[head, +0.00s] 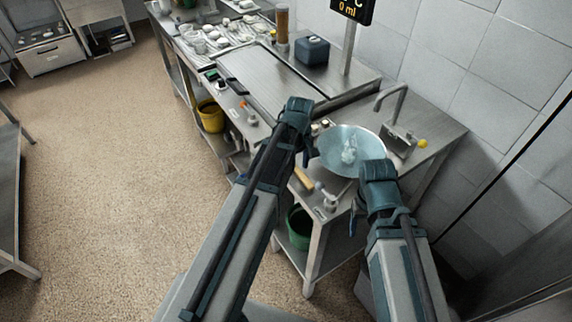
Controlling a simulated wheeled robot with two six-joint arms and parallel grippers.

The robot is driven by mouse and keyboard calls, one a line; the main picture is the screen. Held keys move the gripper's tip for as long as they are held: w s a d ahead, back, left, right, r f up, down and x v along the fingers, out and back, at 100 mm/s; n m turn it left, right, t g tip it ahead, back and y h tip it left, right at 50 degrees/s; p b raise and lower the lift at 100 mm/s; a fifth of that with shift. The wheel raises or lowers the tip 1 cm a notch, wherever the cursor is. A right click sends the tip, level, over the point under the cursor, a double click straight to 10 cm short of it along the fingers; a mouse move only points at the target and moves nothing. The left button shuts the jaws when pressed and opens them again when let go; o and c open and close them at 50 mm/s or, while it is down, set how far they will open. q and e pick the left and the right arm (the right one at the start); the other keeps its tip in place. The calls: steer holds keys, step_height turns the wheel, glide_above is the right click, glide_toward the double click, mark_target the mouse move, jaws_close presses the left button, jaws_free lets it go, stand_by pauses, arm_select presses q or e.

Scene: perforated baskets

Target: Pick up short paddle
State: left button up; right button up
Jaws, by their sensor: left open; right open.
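I cannot clearly make out a paddle. A small tan, wooden-looking piece (304,179) lies at the front edge of the steel counter, left of the round basin, and could be the paddle or its handle. My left gripper (309,154) hangs over the counter just left of the basin, behind and above the tan piece. It is open and seems to hold nothing. My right gripper (356,203) is at the basin's front right, pointing down, open and apparently empty. The wrists partly hide both grippers' fingers.
The round basin (345,140) holds something pale. A tap (391,97) stands behind it. A small white fixture (330,201) is on the counter front. A flat steel plate (262,80), dark blue box (312,50) and crowded dishes lie further back. Buckets, yellow (210,116) and green (299,228), are below.

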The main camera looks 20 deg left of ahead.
arm_select(q)
steer(key=shift+f, duration=0.2)
jaws_close()
stand_by(0.6)
step_height(320, 180, up, 10)
steer(key=p, duration=1)
steer(key=shift+a, duration=0.1)
